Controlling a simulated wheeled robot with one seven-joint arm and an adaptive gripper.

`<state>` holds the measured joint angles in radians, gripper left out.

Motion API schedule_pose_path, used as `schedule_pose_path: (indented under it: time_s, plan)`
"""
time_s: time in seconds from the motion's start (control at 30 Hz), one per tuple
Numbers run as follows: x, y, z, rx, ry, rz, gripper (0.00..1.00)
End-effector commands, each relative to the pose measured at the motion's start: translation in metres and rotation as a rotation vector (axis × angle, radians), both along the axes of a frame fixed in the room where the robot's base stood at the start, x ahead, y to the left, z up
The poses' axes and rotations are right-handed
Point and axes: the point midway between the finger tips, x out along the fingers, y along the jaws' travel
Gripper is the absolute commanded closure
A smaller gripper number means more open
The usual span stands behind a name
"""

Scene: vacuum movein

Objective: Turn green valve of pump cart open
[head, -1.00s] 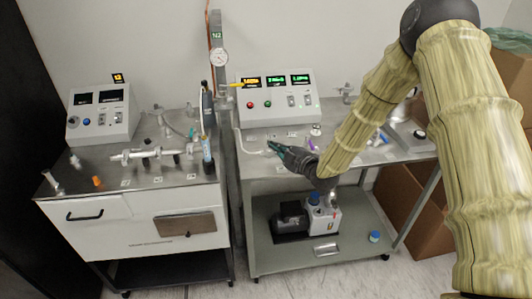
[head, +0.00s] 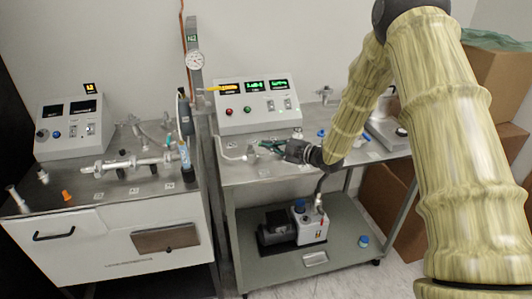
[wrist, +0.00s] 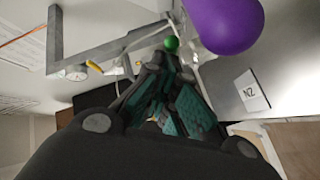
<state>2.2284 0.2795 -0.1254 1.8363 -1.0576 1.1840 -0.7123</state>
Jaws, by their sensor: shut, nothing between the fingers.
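In the wrist view a small round green knob (wrist: 171,43) shows just beyond my fingertips, apparently the green valve. Whether the fingers touch it I cannot tell. My gripper (wrist: 168,60) is shut and empty, with dark fingers and teal pads. In the head view my gripper (head: 262,147) is low over the top of the right cart (head: 235,176), pointing left, in front of the control box. The green knob cannot be made out there; my fingers may hide it. A vacuum pump (head: 309,226) stands on this cart's lower shelf.
A large purple knob (wrist: 225,22) is close beside the fingers in the wrist view. The control box (head: 257,107) stands behind my gripper. Cardboard boxes (head: 490,85) stand at the right.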

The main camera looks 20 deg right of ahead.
Motion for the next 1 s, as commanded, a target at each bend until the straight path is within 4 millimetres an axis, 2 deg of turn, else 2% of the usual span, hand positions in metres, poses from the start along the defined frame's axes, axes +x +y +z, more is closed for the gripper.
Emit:
schedule_pose_path:
  time_s: [0.4,1.0]
  plan:
    - [0.017,-0.012,-0.001,-0.001,-0.002,0.001,1.00]
    - [0.022,-0.015,0.001,-0.001,-0.002,0.000,1.00]
